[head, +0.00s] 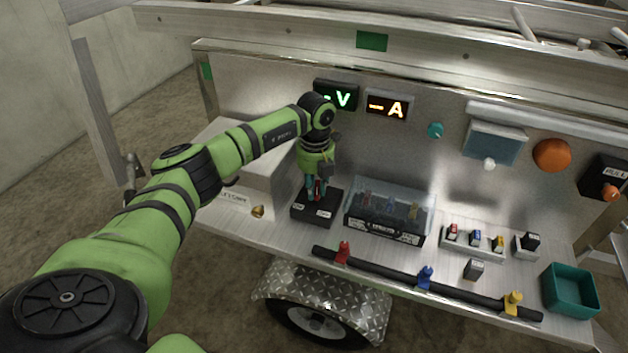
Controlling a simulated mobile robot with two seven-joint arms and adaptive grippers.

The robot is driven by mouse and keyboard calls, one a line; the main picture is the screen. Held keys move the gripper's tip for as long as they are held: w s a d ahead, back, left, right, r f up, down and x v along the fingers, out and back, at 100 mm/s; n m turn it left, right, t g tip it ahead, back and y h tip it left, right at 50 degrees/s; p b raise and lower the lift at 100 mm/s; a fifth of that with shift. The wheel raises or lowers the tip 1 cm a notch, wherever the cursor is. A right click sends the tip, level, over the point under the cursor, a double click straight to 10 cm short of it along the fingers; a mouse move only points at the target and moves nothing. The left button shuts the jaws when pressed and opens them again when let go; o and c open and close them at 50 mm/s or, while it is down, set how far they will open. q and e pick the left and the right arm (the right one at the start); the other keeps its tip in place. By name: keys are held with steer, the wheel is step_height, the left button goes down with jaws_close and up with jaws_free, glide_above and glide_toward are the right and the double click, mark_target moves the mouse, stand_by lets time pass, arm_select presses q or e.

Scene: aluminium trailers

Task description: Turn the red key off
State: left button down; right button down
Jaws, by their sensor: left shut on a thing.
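My left gripper (317,188) reaches down from above to a black switch box (313,210) on the metal shelf. Its fingers are shut on a small red piece, which looks like the red key (318,190), at the top of the box. The fingers hide most of the key, so I cannot tell which way it is turned. The box has small white labels on its top, too small to read. My right gripper is not in view.
A clear-covered case (388,211) stands just right of the box. A black bar (385,280) with red, blue and yellow pieces runs along the shelf front. A teal bin (570,291) sits at the right end. Displays marked V (337,97) and A (388,105) are lit above.

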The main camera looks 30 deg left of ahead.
arm_select(q)
steer(key=n+p, duration=0.1)
steer(key=n, duration=0.2)
steer(key=shift+w+d+r+p, duration=0.1)
steer(key=shift+d+p, duration=0.1)
steer(key=shift+p, duration=0.15)
steer(key=shift+n+p, duration=0.35)
steer(key=shift+n, duration=0.95)
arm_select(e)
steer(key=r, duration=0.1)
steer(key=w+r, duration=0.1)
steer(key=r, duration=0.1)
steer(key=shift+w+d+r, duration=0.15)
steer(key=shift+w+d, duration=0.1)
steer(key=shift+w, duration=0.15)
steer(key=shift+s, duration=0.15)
arm_select(q)
steer(key=c, duration=1.1)
jaws_free()
